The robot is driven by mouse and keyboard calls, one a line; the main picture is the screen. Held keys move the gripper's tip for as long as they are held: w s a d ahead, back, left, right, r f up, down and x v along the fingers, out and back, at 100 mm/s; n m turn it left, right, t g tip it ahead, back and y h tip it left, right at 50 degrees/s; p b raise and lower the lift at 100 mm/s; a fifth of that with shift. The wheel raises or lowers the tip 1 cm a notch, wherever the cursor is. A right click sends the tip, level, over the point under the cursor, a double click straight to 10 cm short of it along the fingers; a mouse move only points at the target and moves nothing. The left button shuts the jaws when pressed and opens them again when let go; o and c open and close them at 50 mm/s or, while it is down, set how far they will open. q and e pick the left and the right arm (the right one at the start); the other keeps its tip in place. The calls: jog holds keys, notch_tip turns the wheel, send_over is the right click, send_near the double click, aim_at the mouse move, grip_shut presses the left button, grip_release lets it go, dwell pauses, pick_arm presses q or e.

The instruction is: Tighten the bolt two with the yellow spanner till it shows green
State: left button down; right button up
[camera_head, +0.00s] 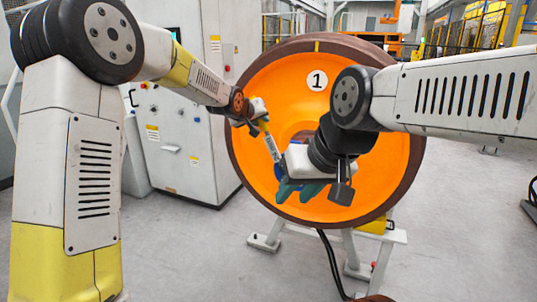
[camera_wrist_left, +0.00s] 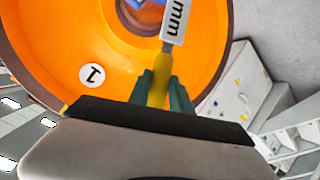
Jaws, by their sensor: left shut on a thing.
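My left gripper (camera_head: 260,116) is shut on the yellow handle of the spanner (camera_head: 267,134), in front of the orange wheel face (camera_head: 260,90). In the left wrist view the green fingers (camera_wrist_left: 162,95) clasp the yellow spanner (camera_wrist_left: 158,92); its white label reads "mm". The spanner's far end meets a blue part (camera_wrist_left: 135,3) at the top edge, cut off, so I cannot tell whether it sits on a bolt. My right gripper (camera_head: 300,190) has its teal fingers apart, in front of the wheel's lower part. The bolt two and any colour sign are not visible.
A round "1" label (camera_head: 317,80) marks the wheel's upper face. The wheel stands on a white stand (camera_head: 350,245) with a black cable below. A grey cabinet (camera_head: 178,150) stands behind to the left. Open floor lies to the right.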

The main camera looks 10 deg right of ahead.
pick_arm(q)
jog(key=shift+s+d+r, duration=0.35)
jog(key=shift+d, duration=0.15)
jog(key=shift+a, duration=0.1)
jog(key=shift+w+a+f, duration=0.2)
jog(key=shift+w+a, duration=0.1)
jog(key=shift+a, duration=0.05)
jog(key=shift+s+a, duration=0.45)
jog(key=shift+s, duration=0.25)
jog(key=shift+s+a, duration=0.45)
jog(key=shift+s, duration=0.25)
jog(key=shift+s+a, duration=0.45)
jog(key=shift+s, duration=0.25)
jog(key=shift+s+a, duration=0.7)
jog(key=shift+s, duration=0.35)
jog(key=shift+s+a, duration=0.7)
jog(key=shift+s, duration=0.35)
